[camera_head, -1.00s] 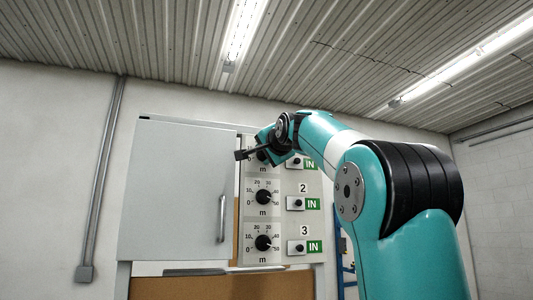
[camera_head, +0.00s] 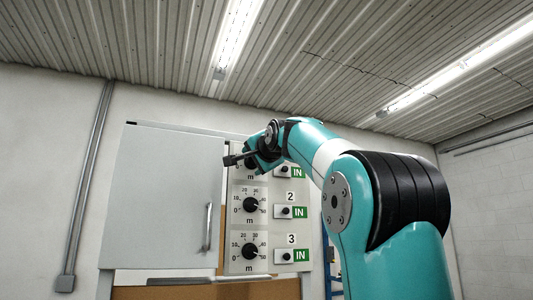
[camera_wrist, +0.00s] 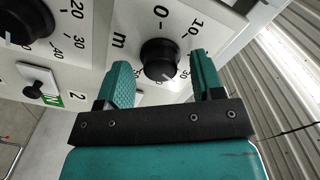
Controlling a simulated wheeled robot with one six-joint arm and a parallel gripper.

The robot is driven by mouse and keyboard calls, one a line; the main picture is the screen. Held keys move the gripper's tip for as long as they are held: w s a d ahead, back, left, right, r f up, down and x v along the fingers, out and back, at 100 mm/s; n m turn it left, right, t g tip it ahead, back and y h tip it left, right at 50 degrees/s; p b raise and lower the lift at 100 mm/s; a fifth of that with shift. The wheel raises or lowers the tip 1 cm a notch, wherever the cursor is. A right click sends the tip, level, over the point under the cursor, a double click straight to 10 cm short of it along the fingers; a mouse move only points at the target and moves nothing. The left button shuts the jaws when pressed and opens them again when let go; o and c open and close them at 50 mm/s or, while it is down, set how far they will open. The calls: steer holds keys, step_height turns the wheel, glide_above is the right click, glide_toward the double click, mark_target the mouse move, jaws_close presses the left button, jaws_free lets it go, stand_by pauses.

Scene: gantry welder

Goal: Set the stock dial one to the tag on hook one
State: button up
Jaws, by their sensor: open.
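Stock dial one has a black round knob (camera_wrist: 159,60) on a white scale, with 0 and 10 readable; part of the scale is hidden by my fingers. A pale mark on the knob points toward my palm, but I cannot read its exact value. In the head view, dial one (camera_head: 250,163) is at the top of the panel, partly covered by my arm. My gripper (camera_wrist: 162,78) is open, its teal fingers on either side of the knob's near side; contact cannot be told. Hook one and its tag are not visible.
Dial two (camera_head: 250,205) and dial three (camera_head: 250,251) sit below, with switches and green IN labels to their right. A closed grey door (camera_head: 165,195) with a handle (camera_head: 208,226) is left of the panel. A shelf edge (camera_head: 210,280) lies below.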

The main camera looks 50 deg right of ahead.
steer(key=b+v, duration=0.3)
steer(key=v, duration=1.3)
steer(key=shift+s+b, duration=0.3)
steer(key=shift+s, duration=0.05)
steer(key=shift+a, duration=0.1)
